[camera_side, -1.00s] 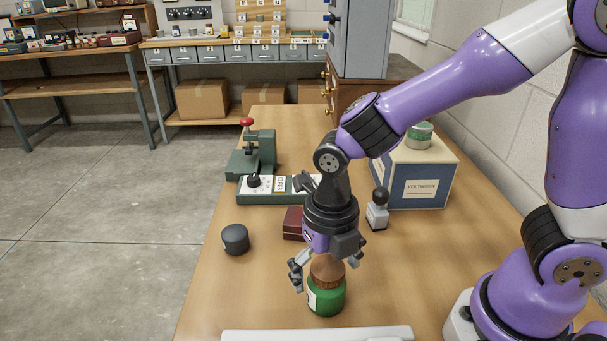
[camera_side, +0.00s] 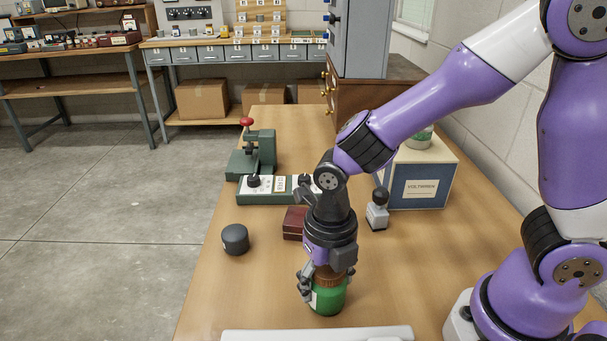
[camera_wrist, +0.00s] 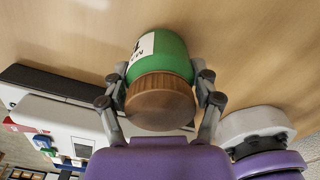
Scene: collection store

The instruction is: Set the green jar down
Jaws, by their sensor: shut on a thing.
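The green jar (camera_side: 327,297) stands upright on the wooden table near its front edge, with a brown lid and a white label. My gripper (camera_side: 325,284) is above and around it, with its fingers shut on the jar's sides. In the wrist view the green jar (camera_wrist: 160,58) sits between the two fingers of my gripper (camera_wrist: 160,90), its ribbed brown lid towards the camera. Its base appears to touch the table, though the contact is partly hard to see.
A dark round weight (camera_side: 235,239) stands to the left, and a dark red box (camera_side: 294,223) is just behind my gripper. A small stamp (camera_side: 377,210) and the Voltmaren box (camera_side: 421,184) stand behind right. A white tray-like thing (camera_side: 316,335) lies in front.

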